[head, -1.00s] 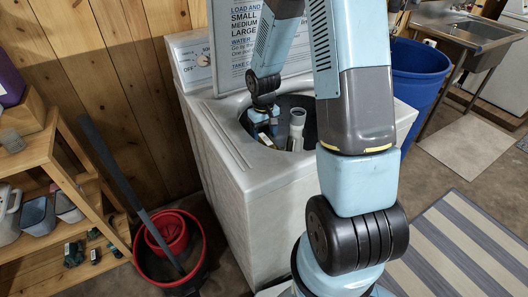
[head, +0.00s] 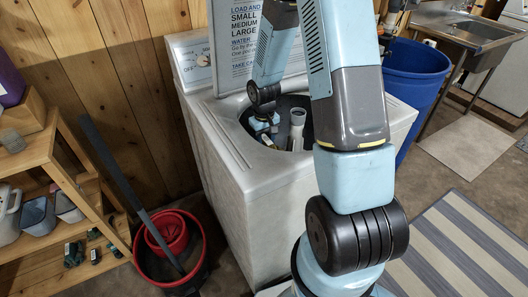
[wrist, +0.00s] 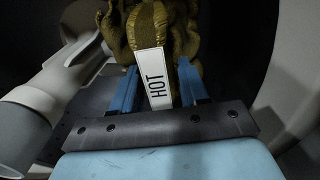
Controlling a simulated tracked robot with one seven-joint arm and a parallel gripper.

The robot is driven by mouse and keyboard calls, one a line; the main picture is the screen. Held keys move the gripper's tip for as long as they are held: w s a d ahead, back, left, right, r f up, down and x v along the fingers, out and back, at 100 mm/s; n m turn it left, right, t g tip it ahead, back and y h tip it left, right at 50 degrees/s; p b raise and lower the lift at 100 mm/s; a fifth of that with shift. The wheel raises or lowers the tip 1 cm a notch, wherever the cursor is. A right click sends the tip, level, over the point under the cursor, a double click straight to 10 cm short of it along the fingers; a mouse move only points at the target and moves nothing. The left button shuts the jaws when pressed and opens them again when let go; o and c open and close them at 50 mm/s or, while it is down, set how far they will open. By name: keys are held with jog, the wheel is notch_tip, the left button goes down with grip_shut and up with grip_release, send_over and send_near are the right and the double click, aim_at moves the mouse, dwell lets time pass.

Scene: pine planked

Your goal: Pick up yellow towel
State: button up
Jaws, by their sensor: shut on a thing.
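The yellow towel (wrist: 195,25), a bunched mustard-coloured cloth, shows at the top of the wrist view. In the head view my gripper (head: 262,126) is inside the round opening of the white washing machine (head: 230,160). I cannot make out the towel clearly in the head view.
The washer's pale agitator post (head: 297,127) stands close beside my gripper, on the left in the wrist view (wrist: 40,108). The raised lid (head: 245,50) is behind the arm. A red bucket (head: 168,240), wooden shelf (head: 62,190) and blue bin (head: 415,80) stand around the washer.

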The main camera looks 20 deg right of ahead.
jog(key=shift+a+f, duration=0.1)
grip_shut()
jog(key=shift+s, duration=0.1)
